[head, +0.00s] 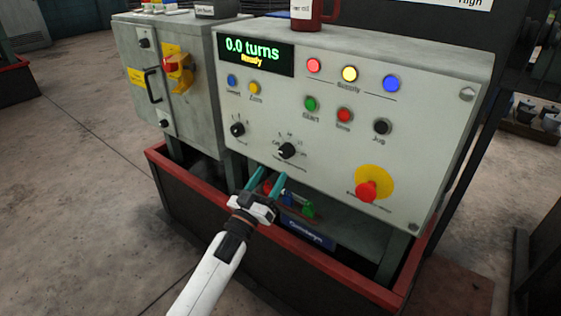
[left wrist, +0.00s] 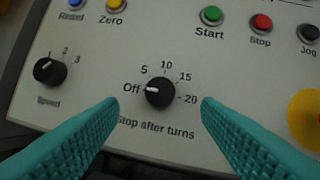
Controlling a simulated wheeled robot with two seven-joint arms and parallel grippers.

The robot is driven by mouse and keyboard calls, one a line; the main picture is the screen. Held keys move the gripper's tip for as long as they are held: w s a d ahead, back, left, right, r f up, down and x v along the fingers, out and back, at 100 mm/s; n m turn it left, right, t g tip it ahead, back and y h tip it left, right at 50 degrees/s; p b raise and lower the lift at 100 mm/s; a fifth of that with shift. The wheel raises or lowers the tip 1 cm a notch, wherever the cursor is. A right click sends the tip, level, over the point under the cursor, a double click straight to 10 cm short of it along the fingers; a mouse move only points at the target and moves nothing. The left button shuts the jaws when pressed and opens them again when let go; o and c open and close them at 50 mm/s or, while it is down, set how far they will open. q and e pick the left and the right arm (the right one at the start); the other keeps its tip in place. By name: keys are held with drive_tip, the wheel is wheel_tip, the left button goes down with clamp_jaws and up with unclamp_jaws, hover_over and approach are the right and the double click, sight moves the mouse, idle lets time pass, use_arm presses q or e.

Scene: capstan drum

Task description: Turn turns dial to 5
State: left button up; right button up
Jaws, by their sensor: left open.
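The turns dial is a black round knob (head: 286,151) on the front of the grey control panel. In the left wrist view the same knob (left wrist: 160,93) is labelled "Stop after turns", with marks Off, 5, 10, 15 and 20. Its white pointer line is at Off. My left gripper (head: 265,178) is open and empty, its teal fingers just below the dial in the head view. In the left wrist view the fingers (left wrist: 160,128) lie left and right below the dial, apart from it. The display (head: 252,53) reads "0.0 turns" and "Ready". My right gripper is not in view.
A Speed knob (left wrist: 50,71) is left of the dial. Start (left wrist: 211,16) and Stop (left wrist: 261,24) buttons are above right. A red emergency button (head: 368,191) on yellow sticks out at lower right. A red-rimmed base (head: 345,275) surrounds the panel's foot.

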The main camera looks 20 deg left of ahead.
sight(284, 153)
use_arm(q)
drive_tip(key=x, duration=0.7)
drive_tip(key=shift+b, duration=0.3)
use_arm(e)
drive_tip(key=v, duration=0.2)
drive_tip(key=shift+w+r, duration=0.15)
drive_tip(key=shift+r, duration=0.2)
use_arm(q)
drive_tip(key=shift+f, duration=0.1)
drive_tip(key=c, duration=1)
drive_tip(key=shift+m, duration=0.3)
